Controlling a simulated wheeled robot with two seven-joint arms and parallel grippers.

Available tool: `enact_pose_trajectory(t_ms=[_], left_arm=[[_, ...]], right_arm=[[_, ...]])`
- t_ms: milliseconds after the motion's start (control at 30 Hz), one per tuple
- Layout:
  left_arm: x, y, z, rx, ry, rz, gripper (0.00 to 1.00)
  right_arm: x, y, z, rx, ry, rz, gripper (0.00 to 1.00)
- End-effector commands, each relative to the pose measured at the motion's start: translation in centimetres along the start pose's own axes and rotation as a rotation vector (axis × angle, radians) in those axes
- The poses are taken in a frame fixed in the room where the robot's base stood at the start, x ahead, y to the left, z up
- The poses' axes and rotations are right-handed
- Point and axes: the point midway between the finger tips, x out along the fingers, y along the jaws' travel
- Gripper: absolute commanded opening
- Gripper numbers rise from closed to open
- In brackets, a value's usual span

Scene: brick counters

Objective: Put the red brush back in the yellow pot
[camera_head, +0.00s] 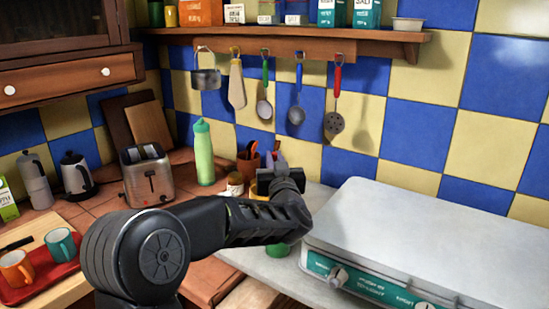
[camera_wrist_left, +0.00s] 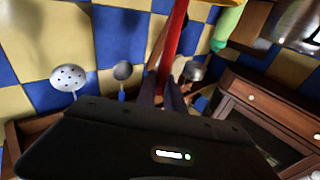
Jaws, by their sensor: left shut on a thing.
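My left gripper (camera_head: 276,162) is over the counter beside the left end of the stove, in front of the tiled wall. In the left wrist view its fingers (camera_wrist_left: 172,92) are shut on the long red handle of the red brush (camera_wrist_left: 174,42). The brush's bristles cannot be made out. A small yellow patch, seemingly the yellow pot (camera_head: 258,191), shows just behind and below my left gripper; my arm hides most of it. My right gripper is not in view.
A terracotta pot of utensils (camera_head: 248,167), a jar (camera_head: 235,184) and a green bottle (camera_head: 204,152) stand left of the gripper. A green pot (camera_head: 277,250) is below my arm. The covered stove (camera_head: 400,235) lies right. Utensils hang above.

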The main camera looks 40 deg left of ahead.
Motion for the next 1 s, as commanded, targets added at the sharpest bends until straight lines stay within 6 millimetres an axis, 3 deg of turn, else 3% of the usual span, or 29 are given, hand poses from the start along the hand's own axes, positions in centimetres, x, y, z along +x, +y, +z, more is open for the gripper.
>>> enact_pose_trajectory(t_ms=[200,633,667,933,1000], left_arm=[[-0.17,0.06,1.33,0.001,0.001,0.000,0.00],[-0.18,0.06,1.49,0.001,0.001,0.000,0.00],[-0.18,0.06,1.49,0.001,0.001,0.000,0.15],[-0.18,0.06,1.50,0.001,0.001,0.000,0.37],[-0.18,0.05,1.50,0.001,0.000,0.000,0.38]], right_arm=[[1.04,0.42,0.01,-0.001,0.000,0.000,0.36],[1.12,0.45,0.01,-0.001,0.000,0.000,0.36],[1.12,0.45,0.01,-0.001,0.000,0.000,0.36],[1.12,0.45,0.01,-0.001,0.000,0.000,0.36],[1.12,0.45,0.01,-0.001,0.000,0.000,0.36]])
